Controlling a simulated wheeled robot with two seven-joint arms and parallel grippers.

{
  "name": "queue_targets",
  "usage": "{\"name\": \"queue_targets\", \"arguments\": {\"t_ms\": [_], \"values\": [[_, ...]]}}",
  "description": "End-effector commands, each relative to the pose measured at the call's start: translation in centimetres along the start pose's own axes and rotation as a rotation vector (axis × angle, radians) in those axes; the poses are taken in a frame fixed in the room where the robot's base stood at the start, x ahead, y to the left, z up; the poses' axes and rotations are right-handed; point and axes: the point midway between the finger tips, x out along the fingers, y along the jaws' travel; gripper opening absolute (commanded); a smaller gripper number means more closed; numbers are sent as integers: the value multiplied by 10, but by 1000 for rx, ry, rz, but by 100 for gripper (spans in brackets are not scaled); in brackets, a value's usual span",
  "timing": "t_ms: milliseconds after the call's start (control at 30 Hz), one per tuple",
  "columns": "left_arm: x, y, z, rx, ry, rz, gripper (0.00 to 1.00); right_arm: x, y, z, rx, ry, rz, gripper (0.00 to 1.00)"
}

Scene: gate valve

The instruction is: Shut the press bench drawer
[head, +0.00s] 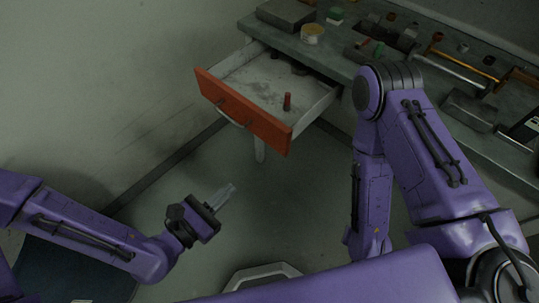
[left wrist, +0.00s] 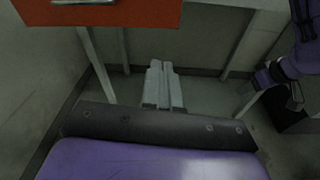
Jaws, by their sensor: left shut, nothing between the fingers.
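The press bench drawer (head: 243,112) has an orange front and stands pulled out of the bench (head: 330,55). A red peg-like piece (head: 287,101) stands inside near the front, and dark items lie at the back. Its orange front and handle also show at the top left of the left wrist view (left wrist: 130,14). My left gripper (head: 229,189) is shut and empty, below and in front of the drawer, apart from it. Its fingers show in the left wrist view (left wrist: 160,68). My right gripper (left wrist: 272,88) shows partly at the right of the left wrist view; its opening is unclear.
The bench top holds a yellowish round tin (head: 312,32), a grey block (head: 286,13), a long bar tool (head: 450,68) and several small parts. My right arm covers part of the bench front. The floor between my left gripper and the drawer is clear.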

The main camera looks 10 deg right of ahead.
Motion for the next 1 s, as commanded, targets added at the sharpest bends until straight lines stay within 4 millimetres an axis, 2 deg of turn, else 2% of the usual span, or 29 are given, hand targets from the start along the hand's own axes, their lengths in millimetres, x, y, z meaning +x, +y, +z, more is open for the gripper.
{"name": "queue_targets", "arguments": {"t_ms": [133,267,467,533,800,1000], "values": [[6,1,28,-138,-145,-26,0,9,-1,4,0,0,0,43],[20,0,30,-151,-160,-35,0,22,-2,9,0,0,0,43],[54,-2,29,-146,-160,-35,0,64,-6,26,0,0,0,43],[68,-2,39,-147,-156,-35,0,59,-5,25,0,-1,1,43],[121,-3,51,-150,-152,-35,0,52,-5,21,0,0,0,43],[140,-2,53,-152,-152,-32,0,50,-4,20,0,0,0,43]]}}
